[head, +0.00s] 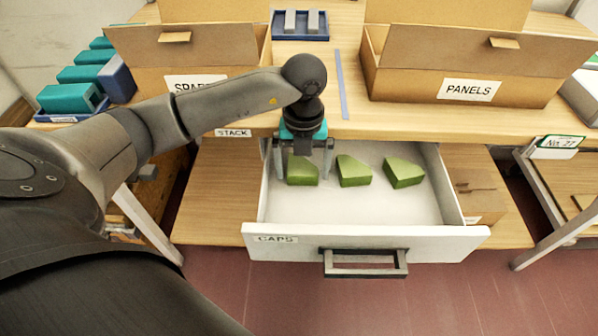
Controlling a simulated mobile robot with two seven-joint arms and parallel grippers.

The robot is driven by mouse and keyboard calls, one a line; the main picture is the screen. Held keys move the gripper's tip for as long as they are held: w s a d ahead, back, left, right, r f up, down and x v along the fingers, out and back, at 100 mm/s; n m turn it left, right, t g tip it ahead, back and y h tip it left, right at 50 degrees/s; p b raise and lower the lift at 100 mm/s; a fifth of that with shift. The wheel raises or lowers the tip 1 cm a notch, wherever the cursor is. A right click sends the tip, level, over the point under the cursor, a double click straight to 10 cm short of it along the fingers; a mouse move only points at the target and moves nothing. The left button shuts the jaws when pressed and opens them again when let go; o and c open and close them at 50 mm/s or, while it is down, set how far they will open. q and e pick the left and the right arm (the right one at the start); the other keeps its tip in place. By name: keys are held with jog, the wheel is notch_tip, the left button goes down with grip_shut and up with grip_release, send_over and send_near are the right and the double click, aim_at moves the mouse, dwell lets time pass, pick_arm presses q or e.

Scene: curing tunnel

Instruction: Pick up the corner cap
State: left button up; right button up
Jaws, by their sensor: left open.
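Three green corner caps lie in a row on the white floor of an open drawer (360,237) labelled CAPS. The left cap (303,173) is partly covered by my left gripper. The middle cap (353,171) and the right cap (403,172) lie clear of it. My left gripper (304,172) is open and points down at the left cap, with its fingers on either side of it. I cannot tell whether the fingers touch the cap. My right gripper is not in view.
A cardboard box labelled PANELS (420,75) and another, partly hidden box (150,75) stand on the wooden table above the drawer. A blue tray (300,34) stands between them. Teal blocks (70,97) are at the left.

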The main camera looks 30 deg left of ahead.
pick_arm(q)
jog(key=c, duration=1.1)
jog(key=shift+c, duration=0.3)
jog(key=shift+r, duration=0.2)
